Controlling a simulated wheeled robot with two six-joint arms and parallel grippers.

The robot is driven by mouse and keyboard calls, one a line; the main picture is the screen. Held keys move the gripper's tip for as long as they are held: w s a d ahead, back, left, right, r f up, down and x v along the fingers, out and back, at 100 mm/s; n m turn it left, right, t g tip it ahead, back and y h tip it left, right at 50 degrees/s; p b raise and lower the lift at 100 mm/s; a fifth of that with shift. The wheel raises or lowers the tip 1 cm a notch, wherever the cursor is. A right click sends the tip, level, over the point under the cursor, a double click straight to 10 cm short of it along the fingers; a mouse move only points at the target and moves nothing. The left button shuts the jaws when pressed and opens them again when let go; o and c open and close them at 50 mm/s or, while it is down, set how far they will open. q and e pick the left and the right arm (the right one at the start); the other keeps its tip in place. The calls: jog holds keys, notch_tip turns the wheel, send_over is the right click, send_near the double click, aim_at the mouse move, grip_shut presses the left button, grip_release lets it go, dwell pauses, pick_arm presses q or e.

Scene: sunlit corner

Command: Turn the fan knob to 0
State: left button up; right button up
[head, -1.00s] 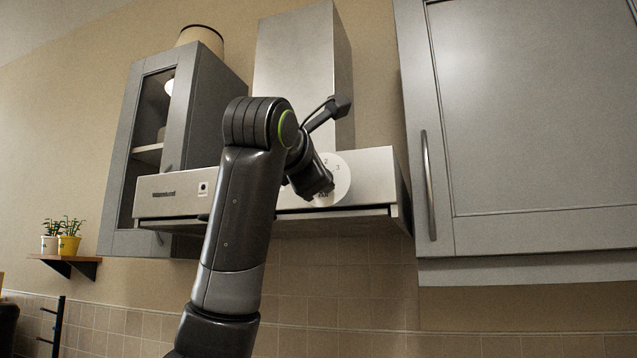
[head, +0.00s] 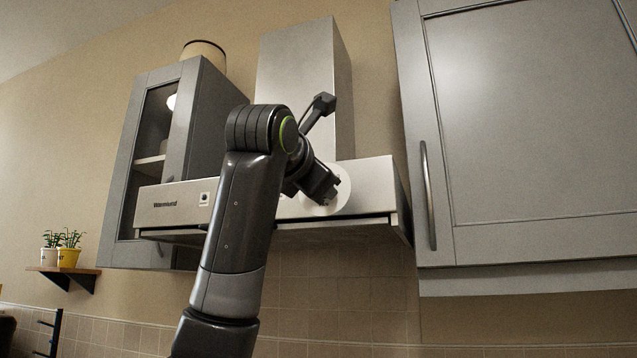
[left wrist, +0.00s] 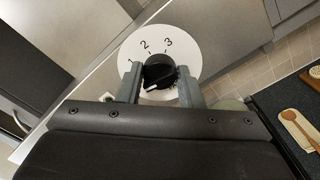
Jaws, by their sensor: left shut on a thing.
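The fan knob (left wrist: 158,70) is a round black knob with a white pointer mark. It sits at the middle of a white dial (left wrist: 185,38) with the numbers 1, 2 and 3; a 0 is not readable. In the left wrist view the pointer mark is at the knob's lower left edge. My left gripper (left wrist: 160,78) is shut on the knob, one finger on each side. In the head view the left gripper (head: 327,194) is in front of the dial (head: 343,186) and hides the knob. My right gripper is not in view.
The dial is on the front of a metal range hood (head: 375,184). A grey cabinet with a glass door (head: 150,130) hangs at the left, and a large grey cabinet (head: 530,120) at the right. A small shelf (head: 62,270) holds potted plants. In the left wrist view a wooden spoon (left wrist: 293,120) lies below.

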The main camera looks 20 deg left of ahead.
pick_arm(q)
jog(key=shift+f, duration=0.15)
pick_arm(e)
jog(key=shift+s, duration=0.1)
pick_arm(q)
jog(key=o, duration=1)
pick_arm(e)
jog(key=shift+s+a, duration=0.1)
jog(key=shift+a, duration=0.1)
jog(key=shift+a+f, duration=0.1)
pick_arm(q)
jog(key=shift+s+a+b, duration=0.15)
jog(key=shift+s+b, duration=1.55)
jog(key=shift+s, duration=2.65)
jog(key=shift+s+a+b, duration=0.15)
jog(key=shift+s+b, duration=1.55)
jog(key=shift+s, duration=2.65)
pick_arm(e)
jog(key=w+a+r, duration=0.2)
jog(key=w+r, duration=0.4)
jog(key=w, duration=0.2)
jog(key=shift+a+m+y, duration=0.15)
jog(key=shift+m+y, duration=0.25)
